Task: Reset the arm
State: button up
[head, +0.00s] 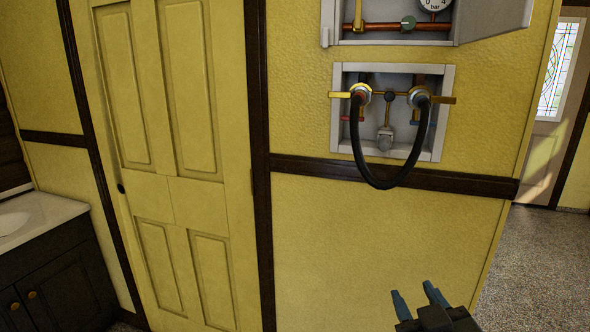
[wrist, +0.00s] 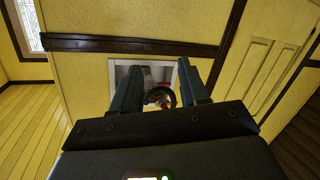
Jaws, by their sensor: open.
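My gripper (head: 418,296) is at the lower right of the head view, in front of the yellow wall and below the valve box. Its two fingers are apart with nothing between them. In the wrist view my gripper (wrist: 160,90) points toward the wall, and the valve box (wrist: 118,72) shows beyond and between the fingers, partly hidden by them. The gripper looks clear of the wall and box.
A recessed valve box (head: 337,110) holds two brass-handled valves joined by a looped black hose (head: 385,186). Above it is an open gauge box (head: 400,42). A yellow door (head: 170,130) and a sink cabinet (head: 60,270) stand left. Open floor (head: 540,260) lies right.

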jog(key=s+d+f+m+g+y, duration=0.1)
jog(key=s+f, duration=0.4)
jog(key=s, duration=0.9)
jog(key=s+d+f+m, duration=0.1)
jog(key=s+f, duration=0.3)
jog(key=s, duration=1.1)
jog(key=s+r+m, duration=0.1)
jog(key=s+r, duration=0.2)
jog(key=s, duration=0.7)
jog(key=shift+s+d+r+g, duration=0.15)
jog(key=shift+d+r+g, duration=0.15)
jog(key=shift+d, duration=0.1)
